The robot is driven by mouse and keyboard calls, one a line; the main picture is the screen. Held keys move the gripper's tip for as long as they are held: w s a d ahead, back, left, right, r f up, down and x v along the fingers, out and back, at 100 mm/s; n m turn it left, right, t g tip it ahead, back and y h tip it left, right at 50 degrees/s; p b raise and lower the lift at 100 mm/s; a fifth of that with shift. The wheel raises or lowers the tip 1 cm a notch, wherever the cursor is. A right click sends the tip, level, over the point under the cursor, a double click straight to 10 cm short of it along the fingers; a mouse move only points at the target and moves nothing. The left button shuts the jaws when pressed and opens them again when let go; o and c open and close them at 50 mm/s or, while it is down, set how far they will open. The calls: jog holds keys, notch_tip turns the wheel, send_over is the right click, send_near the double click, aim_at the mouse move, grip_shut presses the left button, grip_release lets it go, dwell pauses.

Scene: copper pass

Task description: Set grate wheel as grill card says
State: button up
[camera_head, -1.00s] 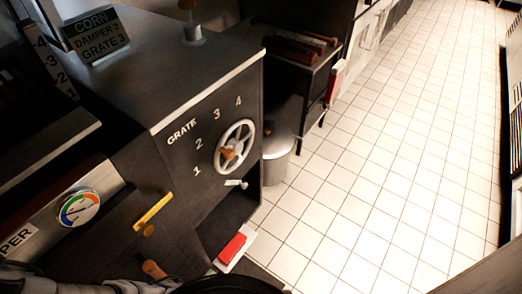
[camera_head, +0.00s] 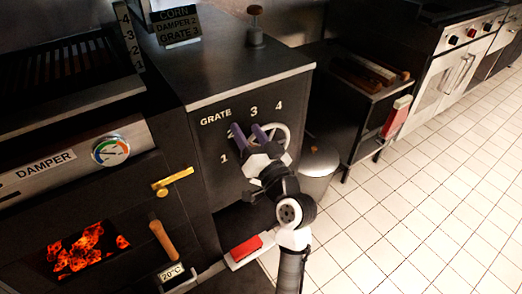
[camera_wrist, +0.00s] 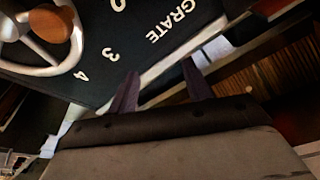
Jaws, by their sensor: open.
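The card (camera_head: 177,25) on top of the stove reads CORN, DAMPER 2, GRATE 3. My gripper (camera_head: 248,132) is open and empty in front of the wheel's left part, hiding the hub and knob there. In the wrist view the wheel (camera_wrist: 78,40) is at upper left with its orange-brown knob (camera_wrist: 49,24). My fingers (camera_wrist: 160,78) point past it, not around it. The wheel's setting is not clear.
The damper gauge (camera_head: 110,150) and a firebox with glowing coals (camera_head: 88,247) are at left. A yellow latch (camera_head: 173,181) and wooden handle (camera_head: 163,240) stick out there. A metal bin (camera_head: 319,160) stands right of the panel. Tiled floor is clear at right.

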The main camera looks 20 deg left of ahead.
jog(key=s+d+f+m+g+h, duration=0.1)
jog(key=s+d+f+g, duration=0.15)
jog(key=d+f, duration=0.7)
jog(key=x, duration=0.4)
jog(key=f+p+x, duration=0.1)
jog(key=x, duration=0.4)
jog(key=p+x, duration=0.1)
jog(key=x, duration=0.4)
jog(key=shift+a+f, duration=0.15)
jog(key=shift+f, duration=0.05)
grip_shut()
